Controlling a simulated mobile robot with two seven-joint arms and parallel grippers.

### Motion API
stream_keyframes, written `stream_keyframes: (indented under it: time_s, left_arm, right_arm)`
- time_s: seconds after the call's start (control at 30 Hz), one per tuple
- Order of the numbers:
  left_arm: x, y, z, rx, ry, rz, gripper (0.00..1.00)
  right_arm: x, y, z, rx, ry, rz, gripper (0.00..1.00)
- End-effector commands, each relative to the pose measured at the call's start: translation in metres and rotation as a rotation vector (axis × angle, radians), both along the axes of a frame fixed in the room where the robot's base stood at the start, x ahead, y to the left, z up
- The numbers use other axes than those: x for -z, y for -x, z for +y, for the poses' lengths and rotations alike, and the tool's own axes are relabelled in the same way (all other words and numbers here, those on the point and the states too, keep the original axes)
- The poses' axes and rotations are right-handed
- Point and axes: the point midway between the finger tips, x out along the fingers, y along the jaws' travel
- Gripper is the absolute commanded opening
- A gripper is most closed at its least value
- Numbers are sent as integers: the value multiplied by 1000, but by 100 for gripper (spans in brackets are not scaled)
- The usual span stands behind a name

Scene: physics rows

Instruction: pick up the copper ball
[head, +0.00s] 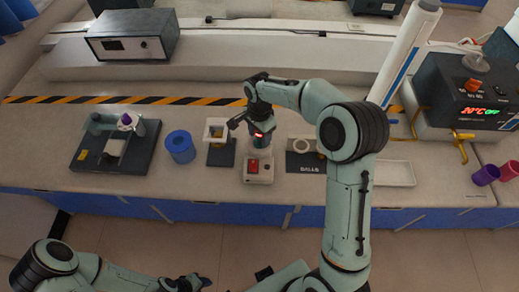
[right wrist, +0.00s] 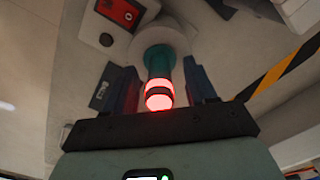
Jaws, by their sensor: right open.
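I cannot pick out a copper ball in either view. A dark plate marked BALLS (head: 306,163) carries a pale ring (head: 301,146) at its back, just right of my right gripper. My right gripper (head: 258,128) is over a small pale unit with a red switch (head: 259,170). In the right wrist view its open fingers (right wrist: 160,82) stand either side of a teal post (right wrist: 160,58) with glowing red bands (right wrist: 159,95); I cannot tell whether they touch it. My left gripper (head: 192,283) is low at the bottom edge, its jaws unclear.
A blue cylinder (head: 180,147), a white square frame on a dark base (head: 216,133) and a dark-based device (head: 115,145) stand left. Purple cups (head: 485,175) stand far right.

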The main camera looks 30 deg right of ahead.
Motion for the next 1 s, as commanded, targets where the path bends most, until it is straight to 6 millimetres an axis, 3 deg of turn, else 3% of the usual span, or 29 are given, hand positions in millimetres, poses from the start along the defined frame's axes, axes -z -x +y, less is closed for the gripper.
stream_keyframes:
  time_s: [0.2,0.37,0.77,0.87,1.0]
  left_arm:
    - [0,0,0,0,0,0,43]
    - [0,0,0,0,0,0,43]
    - [-1,-1,0,0,0,-1,43]
    - [-3,-2,0,0,0,-2,43]
    - [-8,-6,0,0,0,-8,43]
  right_arm:
    - [0,0,0,0,0,-1,53]
    - [0,0,0,0,0,-1,2]
    - [-8,-1,0,0,1,-4,2]
    - [-24,-2,-1,0,1,-8,2]
    - [-60,-2,0,1,0,-9,2]
